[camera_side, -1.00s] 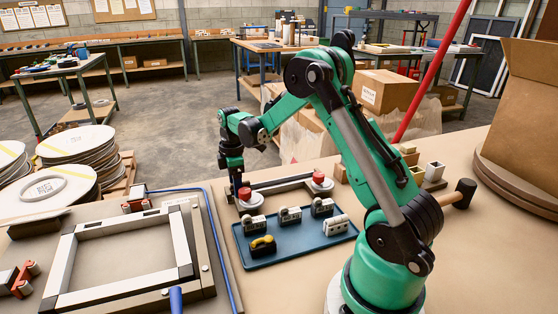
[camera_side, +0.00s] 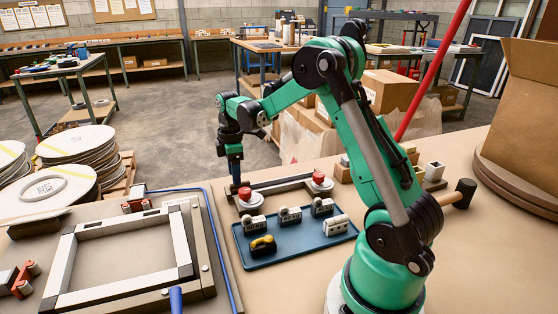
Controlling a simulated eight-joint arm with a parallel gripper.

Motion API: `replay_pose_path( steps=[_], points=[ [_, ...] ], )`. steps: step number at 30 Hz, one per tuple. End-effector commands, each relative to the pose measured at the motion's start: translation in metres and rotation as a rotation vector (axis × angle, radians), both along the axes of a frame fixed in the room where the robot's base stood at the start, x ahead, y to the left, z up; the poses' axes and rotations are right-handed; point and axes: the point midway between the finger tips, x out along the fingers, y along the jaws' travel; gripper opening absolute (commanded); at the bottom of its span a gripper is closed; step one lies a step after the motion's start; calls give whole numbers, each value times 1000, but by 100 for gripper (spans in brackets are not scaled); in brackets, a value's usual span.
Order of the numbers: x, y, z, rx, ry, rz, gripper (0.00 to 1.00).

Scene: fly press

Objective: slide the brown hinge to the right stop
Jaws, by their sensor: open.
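I cannot make out a part that is clearly a brown hinge. Small orange-brown fittings sit by the pale frame, one at its back corner (camera_side: 136,201) and one at the far left (camera_side: 22,281). A dark bar (camera_side: 284,185) runs between two round white bases with red knobs, the left knob (camera_side: 246,194) and the right knob (camera_side: 318,177). My gripper (camera_side: 236,184) is open and points down just behind the left red knob. Its fingertips are small and dark here, and I cannot tell whether they touch anything.
A blue tray (camera_side: 263,263) holds several pale hinge-like blocks and a yellow-and-black piece (camera_side: 263,243). The pale rectangular frame (camera_side: 112,288) lies at left, with a blue cable (camera_side: 225,250) beside it. A mallet (camera_side: 465,193) and wooden blocks lie at right.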

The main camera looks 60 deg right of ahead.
Motion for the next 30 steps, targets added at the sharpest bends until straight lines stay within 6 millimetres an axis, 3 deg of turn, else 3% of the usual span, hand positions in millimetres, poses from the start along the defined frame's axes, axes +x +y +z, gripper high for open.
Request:
replay_pose_path(
  steps=[13,25,30],
  points=[
    [0,0,34,0,0,0,47],
    [0,0,38,-1,-1,-1,47],
    [-2,17,51,-17,-40,-50,47]
  ],
)
